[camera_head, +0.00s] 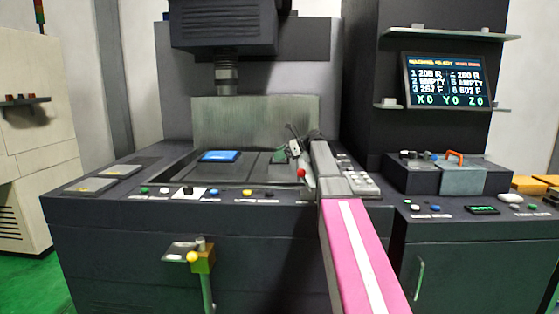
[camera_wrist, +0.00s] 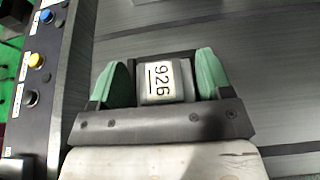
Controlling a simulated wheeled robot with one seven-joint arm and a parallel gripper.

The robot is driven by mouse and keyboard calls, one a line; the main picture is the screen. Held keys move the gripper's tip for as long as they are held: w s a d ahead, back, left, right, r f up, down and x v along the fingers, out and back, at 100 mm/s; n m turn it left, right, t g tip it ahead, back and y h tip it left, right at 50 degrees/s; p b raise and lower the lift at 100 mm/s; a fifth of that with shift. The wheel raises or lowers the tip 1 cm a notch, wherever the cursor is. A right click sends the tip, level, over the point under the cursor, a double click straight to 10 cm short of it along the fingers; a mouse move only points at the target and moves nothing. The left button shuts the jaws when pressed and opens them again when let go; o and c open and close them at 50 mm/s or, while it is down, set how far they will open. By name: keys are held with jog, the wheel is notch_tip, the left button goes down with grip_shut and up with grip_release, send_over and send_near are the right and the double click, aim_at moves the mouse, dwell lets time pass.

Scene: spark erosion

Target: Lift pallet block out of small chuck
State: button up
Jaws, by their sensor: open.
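The pallet block (camera_wrist: 163,80), pale grey with a white label reading 926, lies between the two green fingers of my gripper (camera_wrist: 161,64) in the wrist view. The fingers are open, with a gap showing on each side of the block. A dark holder, seemingly the small chuck (camera_wrist: 143,60), shows around the block's far edge; most of it is hidden by the block and gripper. In the head view my gripper (camera_head: 281,154) is low over the right part of the machine's work area. The block cannot be made out clearly there.
A blue-topped block (camera_head: 220,156) sits left in the sunken work area, before a grey back plate (camera_head: 255,122). The machine head (camera_head: 225,75) hangs above. A front panel with coloured buttons (camera_head: 188,192) borders the area. A display (camera_head: 446,80) stands at right.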

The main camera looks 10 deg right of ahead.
jog(key=shift+c, duration=0.3)
jog(key=c, duration=0.8)
jog(key=shift+r, duration=0.1)
